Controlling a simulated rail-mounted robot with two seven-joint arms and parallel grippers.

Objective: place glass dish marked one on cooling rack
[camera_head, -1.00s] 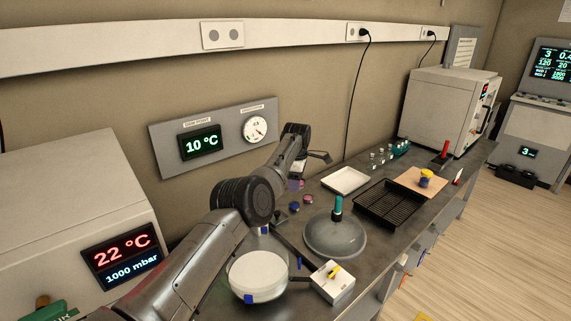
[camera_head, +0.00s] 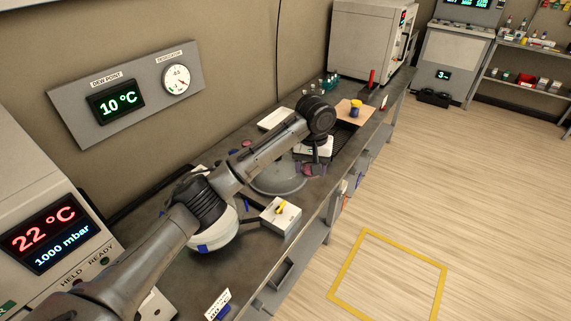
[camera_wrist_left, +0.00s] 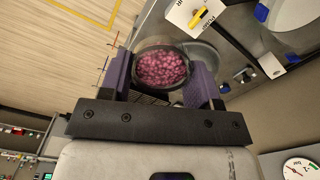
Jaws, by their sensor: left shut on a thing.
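My left gripper (camera_head: 312,169) is shut on a small round glass dish (camera_wrist_left: 162,68) filled with pink beads. In the left wrist view the dish sits between the two purple-padded fingers (camera_wrist_left: 160,82). No number on it can be read. In the head view the dish is small and mostly covered by the gripper, held over the near edge side of the bench beside the grey domed lid (camera_head: 275,180). The black cooling rack (camera_head: 346,137) lies beyond the gripper, partly hidden by my arm. My right gripper is not in view.
A white tray (camera_head: 275,119) is near the wall. Small dishes (camera_head: 247,143) lie left of my arm.

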